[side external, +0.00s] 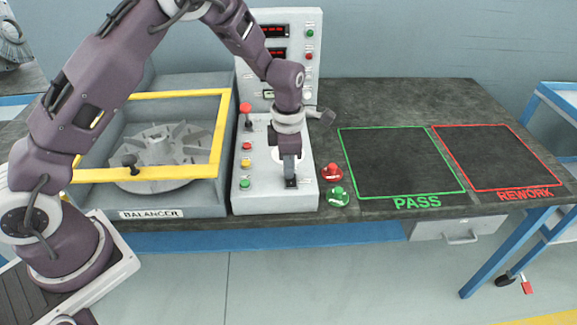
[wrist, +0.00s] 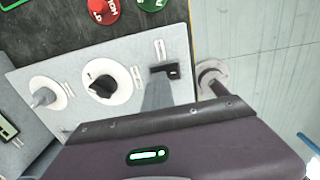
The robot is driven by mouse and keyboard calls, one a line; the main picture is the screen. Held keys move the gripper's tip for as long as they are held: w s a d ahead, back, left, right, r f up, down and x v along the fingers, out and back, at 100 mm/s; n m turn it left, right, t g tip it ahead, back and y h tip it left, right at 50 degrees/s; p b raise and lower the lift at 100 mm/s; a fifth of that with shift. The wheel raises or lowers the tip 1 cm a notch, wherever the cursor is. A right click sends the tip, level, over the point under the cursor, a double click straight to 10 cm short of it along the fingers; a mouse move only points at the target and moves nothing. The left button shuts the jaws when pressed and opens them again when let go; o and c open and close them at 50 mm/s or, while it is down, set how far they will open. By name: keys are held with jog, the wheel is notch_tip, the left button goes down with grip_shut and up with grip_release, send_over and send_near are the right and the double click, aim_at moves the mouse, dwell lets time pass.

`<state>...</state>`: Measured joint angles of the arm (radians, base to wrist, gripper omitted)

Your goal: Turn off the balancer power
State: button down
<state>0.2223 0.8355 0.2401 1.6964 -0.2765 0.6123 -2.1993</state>
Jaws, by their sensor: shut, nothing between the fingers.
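The balancer (side external: 150,213) is a grey cabinet with a yellow-framed cover and a bladed wheel inside. Its control panel (side external: 262,203) stands at its right. My gripper (side external: 290,183) is shut and empty, pointing down at the panel's front right corner. In the wrist view my gripper (wrist: 167,76) reaches a small black part beside a white label. I cannot tell whether that part is a switch or the fingertip, or whether they touch. Beside it are a black rotary knob (wrist: 101,84) on a white disc and a grey lever (wrist: 44,97) on another disc.
The panel's left side has red (side external: 247,146), yellow (side external: 245,163) and green (side external: 244,183) buttons and a red-knobbed lever (side external: 246,109). The PASS area (side external: 400,165) and REWORK area (side external: 495,160) are empty.

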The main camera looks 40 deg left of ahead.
aim_at(291, 182)
jog(key=shift+s+d+f+g, duration=0.3)
jog(key=shift+s+d, duration=0.35)
jog(key=shift+s, duration=0.05)
notch_tip(291, 182, up, 15)
jog(key=shift+w+a+f, duration=0.2)
jog(key=shift+w, duration=0.1)
jog(key=shift+d, duration=0.1)
jog(key=shift+s+d+r+t+y, duration=0.1)
jog(key=shift+d+t+y, duration=0.1)
jog(key=shift+t+y, duration=0.3)
jog(key=f, duration=0.9)
jog(key=w+a+f, duration=0.1)
jog(key=f, duration=0.4)
jog(key=shift+w+a, duration=0.1)
